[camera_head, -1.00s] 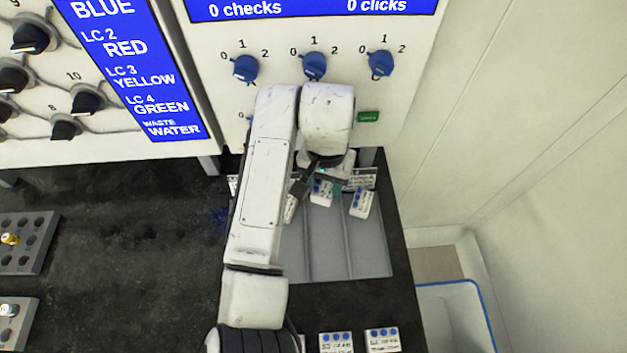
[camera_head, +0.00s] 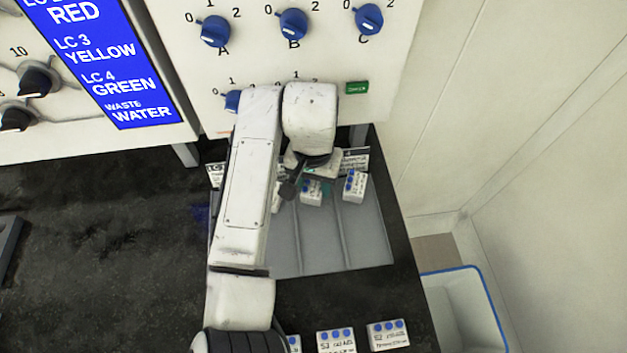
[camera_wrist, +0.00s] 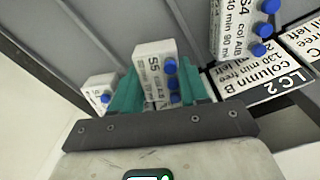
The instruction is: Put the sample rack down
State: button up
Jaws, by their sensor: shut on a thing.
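My gripper (camera_wrist: 158,88) is shut on a white sample rack (camera_wrist: 152,70) marked S5 with blue caps, held between its teal finger pads in the wrist view. In the head view this rack (camera_head: 311,192) is at the far middle part of the grey tray (camera_head: 330,240), partly beside my dark gripper (camera_head: 298,182). It looks upright and low over the tray; I cannot tell whether it touches the floor.
Another rack, S4 (camera_wrist: 232,28), stands on one side, and a further rack (camera_head: 355,186) on the other. Label cards (camera_wrist: 265,85) line the tray's far edge below the panel (camera_head: 330,60). More racks (camera_head: 388,335) stand at the front. The near tray lanes are empty.

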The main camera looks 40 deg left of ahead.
jog(key=shift+f, duration=0.55)
dwell(0.4)
